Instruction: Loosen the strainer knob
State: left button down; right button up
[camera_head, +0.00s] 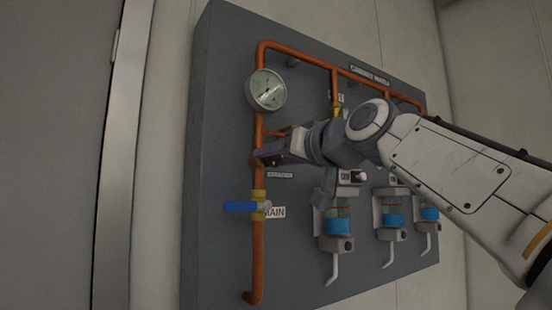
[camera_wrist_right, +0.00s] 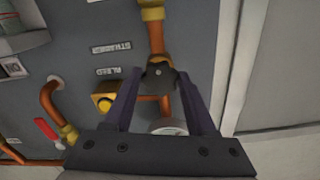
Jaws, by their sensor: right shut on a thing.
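The strainer knob (camera_wrist_right: 158,76) is a dark grey piece with a pale centre spot, on the copper pipe in the right wrist view. My right gripper (camera_wrist_right: 158,80) has one finger on each side of it and is shut on it. In the head view the right gripper (camera_head: 262,158) reaches in from the right to the vertical copper pipe (camera_head: 258,218), below the gauge. There the fingers hide the knob. My left gripper is not in view.
A round gauge (camera_head: 266,90) sits above the gripper. The blue-handled main valve (camera_head: 240,207) is below it. A yellow fitting (camera_wrist_right: 105,100) and a red handle (camera_wrist_right: 46,129) lie left of the fingers. Several blue-banded dispensers (camera_head: 338,226) hang on the grey panel (camera_head: 222,120).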

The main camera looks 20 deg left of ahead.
jog(key=shift+f, duration=0.1)
jog(key=o, duration=1.4)
jog(key=shift+d, duration=0.1)
jog(key=shift+s+d+b, duration=0.2)
jog(key=shift+d+b, duration=0.05)
jog(key=shift+b, duration=0.05)
jog(key=b+v, duration=0.3)
jog(key=v, duration=0.6)
jog(key=shift+s+d+b, duration=0.2)
jog(key=shift+d+b, duration=0.05)
jog(key=shift+b, duration=0.15)
